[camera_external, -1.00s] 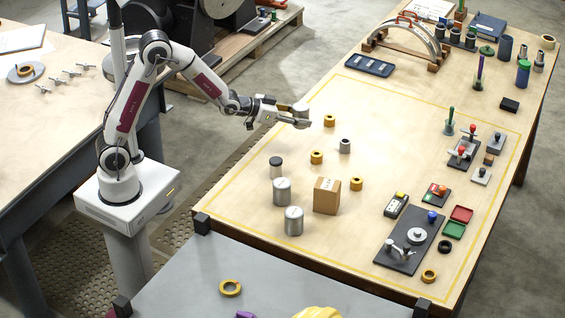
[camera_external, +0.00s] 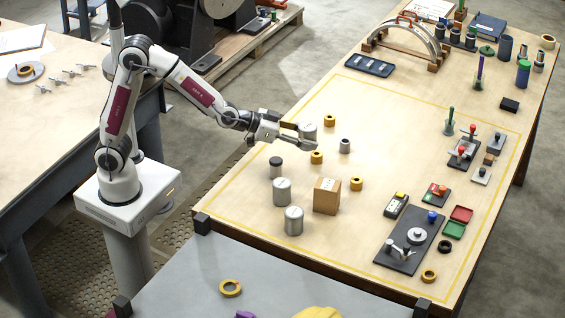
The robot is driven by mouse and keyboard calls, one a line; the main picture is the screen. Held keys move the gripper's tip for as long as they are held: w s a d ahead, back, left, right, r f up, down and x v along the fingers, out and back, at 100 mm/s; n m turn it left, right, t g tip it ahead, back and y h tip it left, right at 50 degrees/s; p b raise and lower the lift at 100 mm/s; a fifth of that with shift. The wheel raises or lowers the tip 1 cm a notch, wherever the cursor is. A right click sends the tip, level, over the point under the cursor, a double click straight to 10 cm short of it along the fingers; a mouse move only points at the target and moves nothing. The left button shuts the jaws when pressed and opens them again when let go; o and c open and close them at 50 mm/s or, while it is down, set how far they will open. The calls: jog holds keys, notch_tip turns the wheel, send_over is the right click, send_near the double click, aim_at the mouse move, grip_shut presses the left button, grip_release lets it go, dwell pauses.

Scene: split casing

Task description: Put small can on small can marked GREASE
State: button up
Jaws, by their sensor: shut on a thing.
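My gripper (camera_external: 309,138) is shut on a small silver-grey can (camera_external: 308,129), which it holds in the air above the left part of the wooden table. Two plain silver cans, one (camera_external: 282,192) behind and one (camera_external: 293,222) in front, stand upright below and nearer the camera. A narrower can with a dark top (camera_external: 276,168) stands behind them. A small grey cylinder with a dark top (camera_external: 345,146) stands just right of my gripper, apart from it. No GREASE marking can be read on any can at this size.
A dark fixture plate (camera_external: 410,243) and small tools occupy the right side.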

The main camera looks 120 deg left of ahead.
jog(key=d+r, duration=0.3)
jog(key=d, duration=0.7)
jog(key=n+g+y, duration=0.1)
jog(key=n+y, duration=0.1)
send_over(282, 183)
notch_tip(282, 183, down, 2)
jog(key=shift+s+f, duration=0.1)
jog(key=shift+f, duration=0.1)
jog(key=shift+f, duration=0.1)
jog(key=shift+f, duration=3.05)
jog(key=shift+f, duration=1.9)
jog(key=shift+f, duration=0.1)
